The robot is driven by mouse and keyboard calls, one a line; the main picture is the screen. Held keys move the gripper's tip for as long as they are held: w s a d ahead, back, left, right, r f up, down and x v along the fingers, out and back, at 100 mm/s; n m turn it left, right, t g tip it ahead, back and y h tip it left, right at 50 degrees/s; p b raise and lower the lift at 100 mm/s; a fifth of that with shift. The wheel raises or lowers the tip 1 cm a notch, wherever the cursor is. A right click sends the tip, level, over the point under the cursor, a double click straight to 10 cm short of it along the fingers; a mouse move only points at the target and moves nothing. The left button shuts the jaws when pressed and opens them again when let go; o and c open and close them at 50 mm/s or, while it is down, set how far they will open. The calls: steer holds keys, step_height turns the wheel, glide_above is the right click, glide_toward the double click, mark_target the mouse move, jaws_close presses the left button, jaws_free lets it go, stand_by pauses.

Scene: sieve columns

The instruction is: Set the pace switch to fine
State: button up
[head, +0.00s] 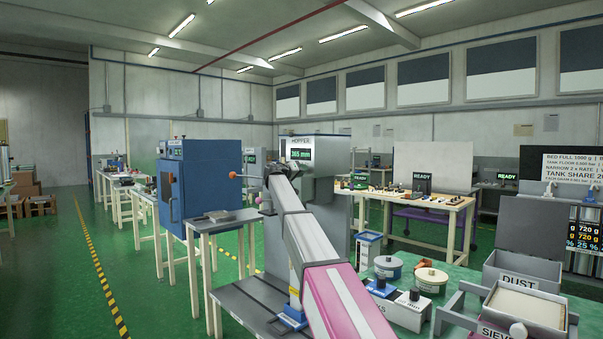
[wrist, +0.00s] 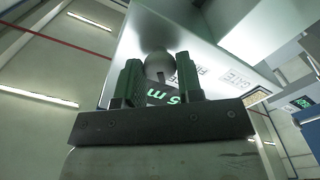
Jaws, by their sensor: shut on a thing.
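In the wrist view, my gripper (wrist: 158,62) has its two dark green fingers on either side of a round grey knob (wrist: 157,64). It is shut on this knob; whether it is the pace switch I cannot tell. The knob is in front of a pale panel with upside-down lettering that seems to read FINE (wrist: 197,75) and GATE. Part of a green-lettered display (wrist: 166,97) shows between the fingers. In the head view, the grey hopper (head: 300,147) has a display reading 365 mm. My arm crosses in front of it, and my gripper and the knob are not clear there.
A blue cabinet (head: 207,180) stands left of the hopper. At the right front, a green-topped bench holds round tubs (head: 431,279), a DUST box and a SIEVE box. A yellow-black floor line (head: 100,270) runs along clear green floor at the left.

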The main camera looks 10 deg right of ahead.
steer(key=shift+n, duration=5)
steer(key=o, duration=0.9)
steer(key=shift+a, duration=0.1)
steer(key=v, duration=1)
steer(key=shift+s+a, duration=0.25)
